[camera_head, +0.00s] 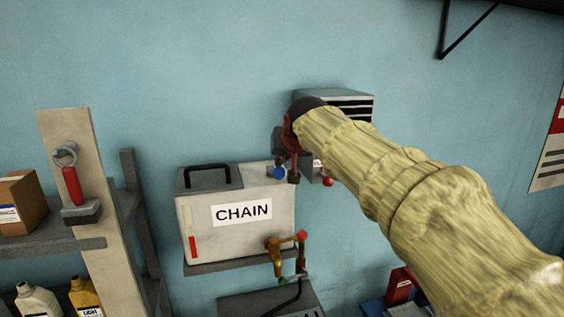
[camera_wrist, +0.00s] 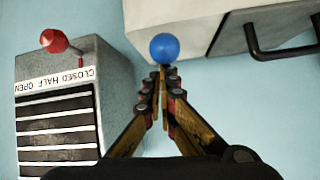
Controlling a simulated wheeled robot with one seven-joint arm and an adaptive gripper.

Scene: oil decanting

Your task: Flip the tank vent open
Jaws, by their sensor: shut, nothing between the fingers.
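The tank (camera_head: 255,215) is a pale box labelled CHAIN with a black carry handle on its lid. A blue ball knob (camera_head: 279,172) shows at the right end of the tank's top. In the wrist view the blue knob (camera_wrist: 164,47) lies just ahead of the fingertips, at the corner of the tank (camera_wrist: 185,20). My gripper (camera_head: 293,177) is shut and empty, with its fingertips close beside the knob. It also shows in the wrist view (camera_wrist: 162,72). I cannot tell whether the tips touch the knob. The knob's lever is mostly hidden.
A grey louvred wall box (camera_head: 350,97) stands behind; its red knob and CLOSED/HALF/OPEN label (camera_wrist: 55,78) show in the wrist view. A brass tap (camera_head: 274,245) with a red-tipped handle is on the tank's front. A shelf upright (camera_head: 90,190) stands left.

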